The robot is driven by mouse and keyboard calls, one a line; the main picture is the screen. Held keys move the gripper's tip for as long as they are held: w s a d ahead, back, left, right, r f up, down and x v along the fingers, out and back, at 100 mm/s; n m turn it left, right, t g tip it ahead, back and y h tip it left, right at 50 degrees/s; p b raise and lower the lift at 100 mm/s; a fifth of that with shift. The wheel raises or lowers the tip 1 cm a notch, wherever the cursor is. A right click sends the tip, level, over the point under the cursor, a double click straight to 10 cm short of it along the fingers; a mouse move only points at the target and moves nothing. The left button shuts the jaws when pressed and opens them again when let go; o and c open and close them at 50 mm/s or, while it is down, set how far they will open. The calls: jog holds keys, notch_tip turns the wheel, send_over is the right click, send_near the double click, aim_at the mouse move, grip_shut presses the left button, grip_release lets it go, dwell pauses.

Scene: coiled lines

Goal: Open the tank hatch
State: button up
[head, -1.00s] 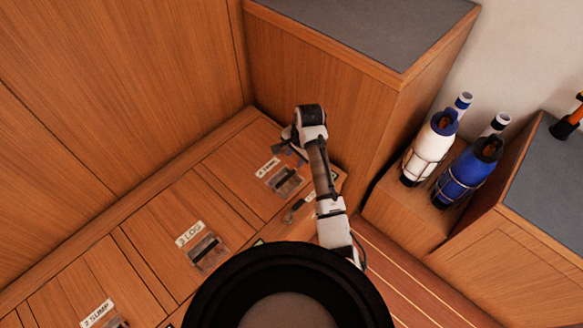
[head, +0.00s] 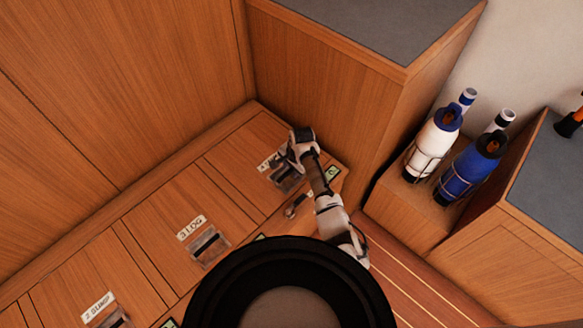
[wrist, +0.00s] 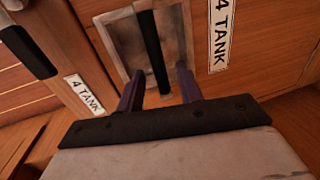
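The tank hatch (head: 247,138) is a wooden panel at the far end of the bench, lying closed and flush. Its recessed metal pull (head: 287,180) has a black bar, which the wrist view shows clearly (wrist: 150,45). A "4 TANK" label (wrist: 221,32) sits beside the recess. My gripper (wrist: 160,88) is open, with one purple finger on each side of the bar's near end. The bar appears to lie between the fingers, not clamped. In the head view my gripper (head: 284,163) is over the recess and partly covers the label.
A second "4 TANK" label (wrist: 84,94) and a black grip (wrist: 28,52) are at the left in the wrist view. The log hatch pull (head: 208,245) lies nearer. A tall wooden cabinet (head: 320,95) closes the far end. White (head: 433,145) and blue (head: 468,172) bottles stand right.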

jog(key=shift+c, duration=0.4)
grip_shut()
jog(key=shift+r, duration=0.1)
